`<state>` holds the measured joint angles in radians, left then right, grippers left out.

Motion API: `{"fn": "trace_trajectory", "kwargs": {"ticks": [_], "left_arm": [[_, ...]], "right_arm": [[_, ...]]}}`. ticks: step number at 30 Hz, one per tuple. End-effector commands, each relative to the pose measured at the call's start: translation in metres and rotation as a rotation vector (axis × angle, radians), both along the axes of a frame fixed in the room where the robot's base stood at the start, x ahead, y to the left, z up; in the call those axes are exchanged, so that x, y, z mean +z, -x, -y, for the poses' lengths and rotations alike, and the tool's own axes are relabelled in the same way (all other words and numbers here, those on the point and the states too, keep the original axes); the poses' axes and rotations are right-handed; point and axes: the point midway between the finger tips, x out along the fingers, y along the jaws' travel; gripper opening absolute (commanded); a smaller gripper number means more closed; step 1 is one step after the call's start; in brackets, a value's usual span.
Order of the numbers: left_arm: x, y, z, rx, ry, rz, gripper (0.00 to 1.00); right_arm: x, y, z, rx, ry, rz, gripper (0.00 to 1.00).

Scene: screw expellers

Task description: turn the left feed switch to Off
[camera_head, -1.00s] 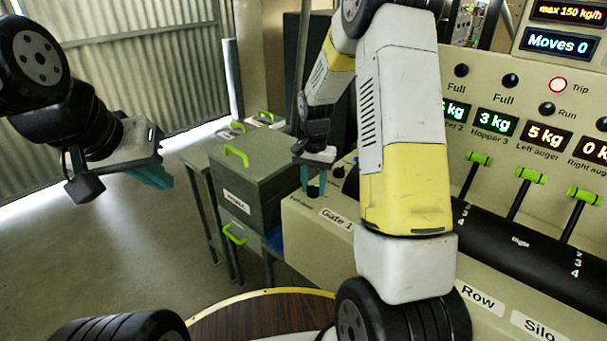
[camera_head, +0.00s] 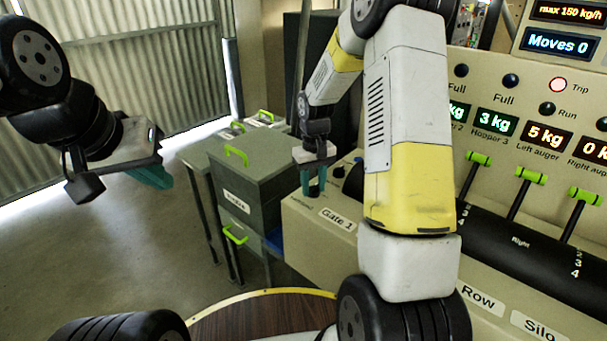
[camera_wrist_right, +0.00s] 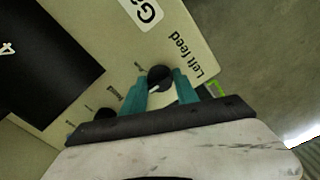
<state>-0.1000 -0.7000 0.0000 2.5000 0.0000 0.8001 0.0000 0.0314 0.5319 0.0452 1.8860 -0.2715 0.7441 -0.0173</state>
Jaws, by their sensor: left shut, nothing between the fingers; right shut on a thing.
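The left feed switch (camera_wrist_right: 160,77) is a round black knob with a pale pointer mark, beside the upside-down "Left feed" label (camera_wrist_right: 195,62) in the right wrist view. My right gripper (camera_wrist_right: 161,88) has its teal fingers on either side of the knob and is shut on it. In the head view my right gripper (camera_head: 313,188) points down at the left end of the cream console; its fingers hide the knob there. I cannot read the setting for certain. My left gripper (camera_head: 153,177) is shut and empty, in the air at far left.
A second dark knob (camera_wrist_right: 105,114) sits close to the right gripper. Green-handled levers (camera_head: 530,176) stand at the right. Grey bins (camera_head: 250,170) stand left of the console. My right arm blocks the console's middle.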

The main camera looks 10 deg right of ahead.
Motion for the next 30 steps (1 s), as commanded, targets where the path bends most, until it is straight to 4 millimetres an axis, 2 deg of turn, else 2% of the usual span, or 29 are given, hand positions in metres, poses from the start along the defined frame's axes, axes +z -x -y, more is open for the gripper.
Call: {"fn": "trace_trajectory", "kwargs": {"ticks": [20,21,23,30], "left_arm": [[0.0,0.0,0.0,0.0,0.0,0.0,0.0],[0.0,0.0,0.0,0.0,0.0,0.0,0.0],[0.0,0.0,0.0,0.0,0.0,0.0,0.0],[0.0,0.0,0.0,0.0,0.0,0.0,0.0]], "right_arm": [[0.0007,-0.0006,0.0,0.06,0.0,0.002,0.0],[0.0007,-0.0005,0.0,0.06,0.0,0.002,0.44],[0.0006,-0.0005,0.0,0.06,0.001,0.001,0.55],[0.0003,-0.0002,0.0001,0.058,0.0,0.001,0.57]]}}
